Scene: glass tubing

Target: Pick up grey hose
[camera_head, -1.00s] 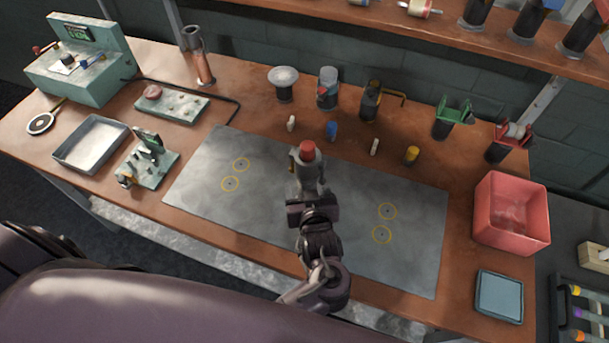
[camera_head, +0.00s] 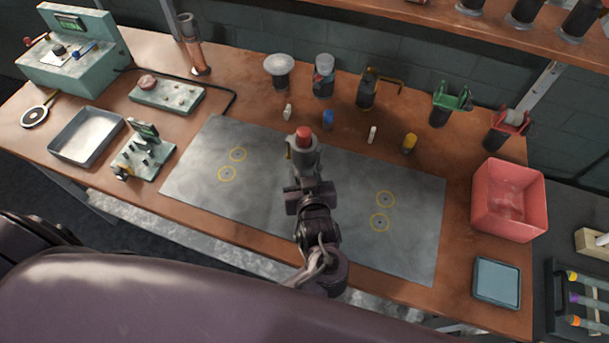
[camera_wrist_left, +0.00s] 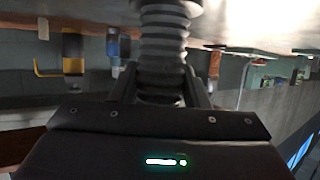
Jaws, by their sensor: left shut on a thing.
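The grey hose is a short ribbed piece with a red top in the head view (camera_head: 304,146). It stands roughly upright over the middle of the grey mat (camera_head: 270,200). In the left wrist view the ribbed hose (camera_wrist_left: 163,42) sits between the dark fingers of my left gripper (camera_wrist_left: 160,92). That gripper, also in the head view (camera_head: 308,176), is shut on the hose. I cannot tell whether the hose touches the mat. My right gripper is not in view.
Small coloured pegs, including a blue one (camera_head: 328,120) and a yellow one (camera_head: 410,144), stand behind the mat. A red bin (camera_head: 509,200) is at the right, a shallow metal tray (camera_head: 87,136) at the left. Several holders line the back. The mat beside the hose is clear.

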